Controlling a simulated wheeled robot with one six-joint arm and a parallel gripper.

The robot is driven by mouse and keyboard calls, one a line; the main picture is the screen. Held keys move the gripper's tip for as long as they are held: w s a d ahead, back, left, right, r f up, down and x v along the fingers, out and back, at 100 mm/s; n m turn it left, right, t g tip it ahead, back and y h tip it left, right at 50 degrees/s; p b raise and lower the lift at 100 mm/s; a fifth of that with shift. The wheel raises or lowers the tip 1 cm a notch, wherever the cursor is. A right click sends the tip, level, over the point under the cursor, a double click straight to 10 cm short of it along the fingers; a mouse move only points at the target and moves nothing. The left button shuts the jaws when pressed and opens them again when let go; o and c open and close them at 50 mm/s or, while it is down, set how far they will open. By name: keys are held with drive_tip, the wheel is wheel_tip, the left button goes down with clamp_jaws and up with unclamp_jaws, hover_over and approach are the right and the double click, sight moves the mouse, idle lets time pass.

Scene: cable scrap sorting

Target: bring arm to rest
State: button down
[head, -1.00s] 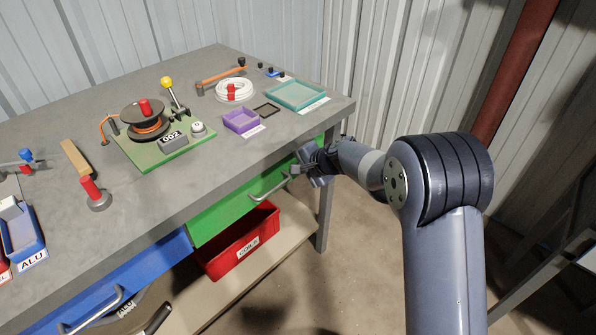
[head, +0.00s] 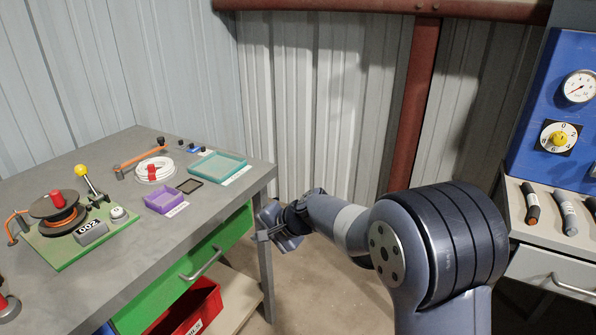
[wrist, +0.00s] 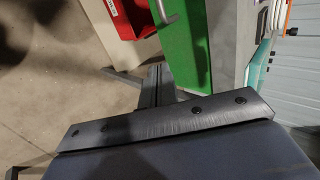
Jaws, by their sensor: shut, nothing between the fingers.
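My gripper (head: 265,225) is at the end of my arm, off the right front corner of the grey workbench (head: 130,155), near its leg. It is shut with nothing held. In the wrist view my gripper (wrist: 158,85) points past the bench's green drawer front (wrist: 190,45), with floor below. The arm reaches out to the left from its large dark shoulder joint, and no contact with the bench can be made out.
On the bench are a cable reel on a green board (head: 65,245), a purple tray (head: 165,200), a teal tray (head: 215,167) and a white coil (head: 155,170). A red bin (head: 190,305) sits below. A blue gauge panel (head: 555,110) stands right. Floor between is clear.

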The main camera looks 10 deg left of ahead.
approach(222, 245)
wheel_tip(222, 245, down, 3)
drive_tip(key=a, duration=0.2)
drive_tip(key=w+a, duration=0.1)
drive_tip(key=shift+f+p, duration=0.3)
drive_tip(key=shift+w+a, duration=0.15)
drive_tip(key=shift+a, duration=0.2)
drive_tip(key=shift+d, duration=0.1)
